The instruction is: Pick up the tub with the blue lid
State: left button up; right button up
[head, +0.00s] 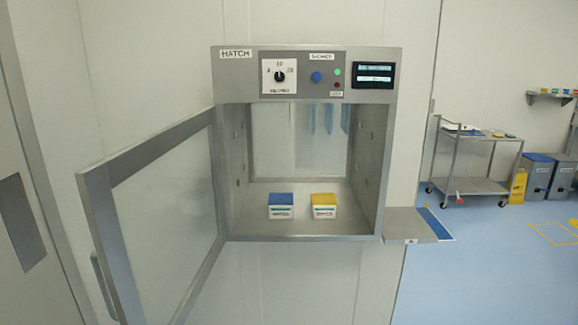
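The tub with the blue lid (281,206) stands upright on the floor of the open hatch, left of the middle. It has a white body with a dark label on its front. A similar tub with a yellow lid (323,206) stands to its right, with a small gap between them. Neither of my grippers shows in the head view.
The hatch (305,54) is a steel box in the wall. Its glazed door (160,215) is swung open to the left. A small steel shelf (412,226) juts out at the lower right. A trolley (474,187) and bins stand farther right on blue floor.

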aim_at(280, 205)
jog(key=i+j+z, duration=0.1)
jog(key=j, duration=0.25)
jog(key=i+j, duration=0.2)
jog(key=j, duration=0.2)
jog(key=i+j+z, duration=0.15)
jog(key=j, duration=0.2)
jog(key=i+j+z, duration=0.1)
jog(key=j, duration=0.3)
jog(key=i+j, duration=0.15)
jog(key=j, duration=0.2)
jog(key=i+j+z, duration=0.15)
jog(key=j, duration=0.25)
jog(key=i+l+u, duration=0.15)
jog(key=l+u, duration=0.15)
jog(key=l, duration=1.85)
jog(key=l+u, duration=0.35)
jog(key=l, duration=1.8)
jog(key=k, duration=0.1)
